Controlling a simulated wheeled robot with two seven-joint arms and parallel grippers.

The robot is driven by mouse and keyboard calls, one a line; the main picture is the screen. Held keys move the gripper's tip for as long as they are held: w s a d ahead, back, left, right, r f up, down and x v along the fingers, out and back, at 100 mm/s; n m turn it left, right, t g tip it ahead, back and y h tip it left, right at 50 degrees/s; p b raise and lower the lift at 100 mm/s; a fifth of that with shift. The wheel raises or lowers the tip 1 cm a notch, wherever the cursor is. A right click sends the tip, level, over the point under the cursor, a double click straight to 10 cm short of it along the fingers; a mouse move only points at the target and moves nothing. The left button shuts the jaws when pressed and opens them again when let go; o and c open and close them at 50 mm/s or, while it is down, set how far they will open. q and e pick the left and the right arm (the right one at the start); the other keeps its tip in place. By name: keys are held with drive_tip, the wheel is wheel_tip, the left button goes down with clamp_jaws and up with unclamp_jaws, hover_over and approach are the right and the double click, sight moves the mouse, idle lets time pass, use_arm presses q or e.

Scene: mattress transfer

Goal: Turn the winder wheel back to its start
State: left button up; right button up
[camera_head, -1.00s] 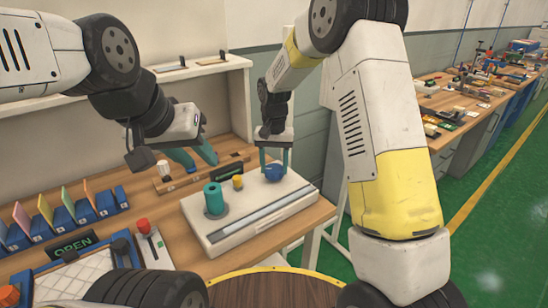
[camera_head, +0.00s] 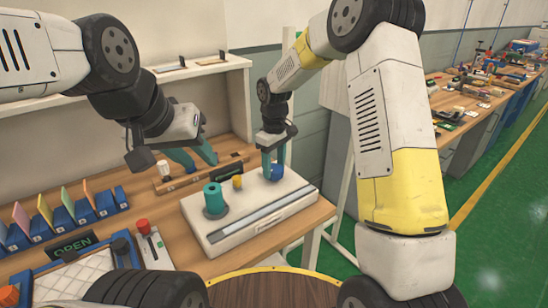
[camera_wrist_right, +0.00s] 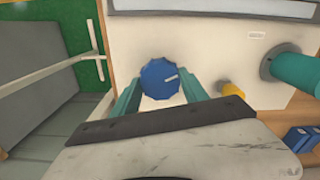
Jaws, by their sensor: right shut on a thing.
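The blue winder wheel (camera_head: 276,173) sits near the back right end of the white machine box (camera_head: 222,243). In the right wrist view the wheel (camera_wrist_right: 158,78) is round, with a white mark pointing right and slightly up. My right gripper (camera_head: 271,168) points down at the wheel, its teal fingers on opposite sides of it and shut on it. The fingers partly hide the wheel in the head view. My left gripper (camera_head: 196,160) is open and empty, above the bench behind the box.
A teal spool (camera_head: 214,199) and a small yellow knob (camera_head: 238,181) stand on the box to the left of the wheel. A shelf (camera_head: 195,72) hangs behind.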

sight(274, 168)
drive_tip(key=n, duration=0.6)
drive_tip(key=shift+w+n, duration=0.1)
drive_tip(key=shift+n, duration=0.2)
drive_tip(key=n, duration=0.6)
drive_tip(key=shift+r, duration=0.1)
idle(0.3)
drive_tip(key=o, duration=1.4)
drive_tip(key=shift+c, duration=0.2)
wheel_tip(274, 168, up, 8)
drive_tip(key=shift+f, duration=0.15)
